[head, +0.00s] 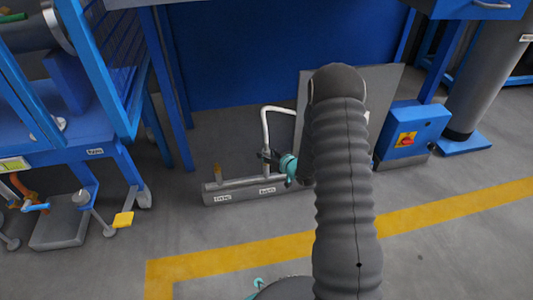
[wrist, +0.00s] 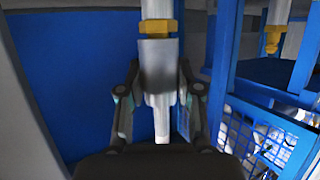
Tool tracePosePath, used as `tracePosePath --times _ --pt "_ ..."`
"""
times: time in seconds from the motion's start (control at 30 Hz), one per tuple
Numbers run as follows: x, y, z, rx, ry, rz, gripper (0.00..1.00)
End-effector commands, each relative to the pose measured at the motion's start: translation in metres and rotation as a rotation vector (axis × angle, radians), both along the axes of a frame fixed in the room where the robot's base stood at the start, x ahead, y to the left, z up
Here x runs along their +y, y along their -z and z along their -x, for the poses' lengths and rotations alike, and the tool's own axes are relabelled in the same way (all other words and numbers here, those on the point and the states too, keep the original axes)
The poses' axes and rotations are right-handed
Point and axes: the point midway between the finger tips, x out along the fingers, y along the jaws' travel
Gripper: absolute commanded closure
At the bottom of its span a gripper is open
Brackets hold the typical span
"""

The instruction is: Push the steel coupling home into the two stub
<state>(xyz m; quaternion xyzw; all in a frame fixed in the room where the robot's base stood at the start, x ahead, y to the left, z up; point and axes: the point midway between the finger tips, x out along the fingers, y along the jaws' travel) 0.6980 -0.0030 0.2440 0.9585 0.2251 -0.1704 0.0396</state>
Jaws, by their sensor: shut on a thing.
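In the wrist view my gripper (wrist: 159,75) is shut on the steel coupling (wrist: 157,62), a smooth grey sleeve, with one finger on each side. A brass fitting (wrist: 158,28) on a white pipe (wrist: 157,8) shows at its upper end. I cannot tell how far it enters the coupling. A narrower pale rod (wrist: 161,122) shows below the coupling. In the head view my gripper (head: 267,156) is beside the bent white pipe (head: 266,128), above the grey base rail (head: 240,187). A brass-tipped stub (head: 217,172) stands at the rail's left end. The coupling is not clear there.
A grey upright panel (head: 383,85) stands behind my arm. A blue box with a red switch (head: 406,139) is to the right. A blue cart (head: 85,125) is at left, with a small yellow pedal (head: 123,219). Floor in front of the rail is clear.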

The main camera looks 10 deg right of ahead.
Motion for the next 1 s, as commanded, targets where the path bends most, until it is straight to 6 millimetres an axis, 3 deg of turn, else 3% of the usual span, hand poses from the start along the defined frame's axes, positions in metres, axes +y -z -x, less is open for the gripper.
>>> tracePosePath --times 0.13,0.17,0.27,0.67,1.0 --pt "0.0 0.003 0.0 0.0 0.0 0.0 1.0" --pt "0.0 0.003 0.0 -0.001 0.0 0.0 0.63" --pt "0.0 0.003 0.0 -0.001 0.0 0.0 0.38" --pt "-0.002 0.002 0.004 0.001 0.001 0.001 0.36" --pt "-0.027 -0.018 0.051 0.0 0.004 0.0 0.36"
